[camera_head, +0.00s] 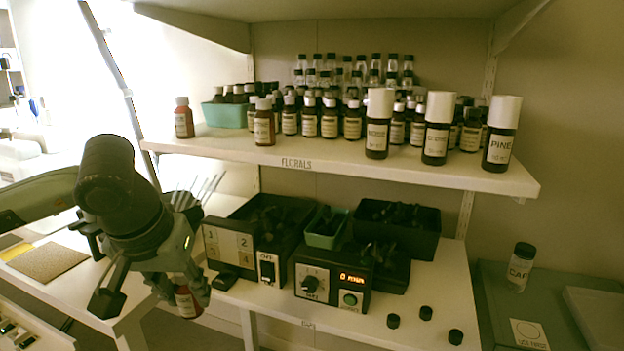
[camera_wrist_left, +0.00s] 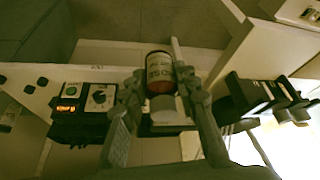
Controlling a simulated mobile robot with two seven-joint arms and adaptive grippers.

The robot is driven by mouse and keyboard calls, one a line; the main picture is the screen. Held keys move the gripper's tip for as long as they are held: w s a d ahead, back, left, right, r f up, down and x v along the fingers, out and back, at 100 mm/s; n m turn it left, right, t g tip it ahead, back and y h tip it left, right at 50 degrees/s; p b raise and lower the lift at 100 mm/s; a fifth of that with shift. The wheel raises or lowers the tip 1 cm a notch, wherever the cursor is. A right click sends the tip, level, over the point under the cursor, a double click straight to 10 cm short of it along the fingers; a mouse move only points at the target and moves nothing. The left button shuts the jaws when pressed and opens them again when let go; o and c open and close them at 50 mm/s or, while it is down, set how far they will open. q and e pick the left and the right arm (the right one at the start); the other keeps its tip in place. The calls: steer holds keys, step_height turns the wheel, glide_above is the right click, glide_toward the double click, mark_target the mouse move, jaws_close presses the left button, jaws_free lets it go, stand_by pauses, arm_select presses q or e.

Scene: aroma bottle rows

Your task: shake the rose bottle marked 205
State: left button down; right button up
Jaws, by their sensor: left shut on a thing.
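My left gripper (camera_head: 176,286) is shut on a small amber bottle (camera_head: 187,302) with a pale label, held in the air in front of the lower bench. In the left wrist view the bottle (camera_wrist_left: 159,67) sits between the two fingers, with its pale cap nearer the camera. Its label appears upside down there and I cannot read its name or number for certain. The fingers hide part of the bottle in the head view. My right gripper is not in view.
The upper shelf (camera_head: 340,167), marked FLORALS, bears rows of dark bottles and a white-capped PINE bottle (camera_head: 499,135). Below stand a numbered switch box (camera_head: 232,246), a device with a red display (camera_head: 333,284) and several loose black caps (camera_head: 426,313). A side table (camera_head: 110,310) is at left.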

arm_select(q)
step_height(320, 180, down, 7)
steer(key=shift+s+d+r, duration=0.15)
steer(key=shift+s, duration=0.2)
stand_by(0.6)
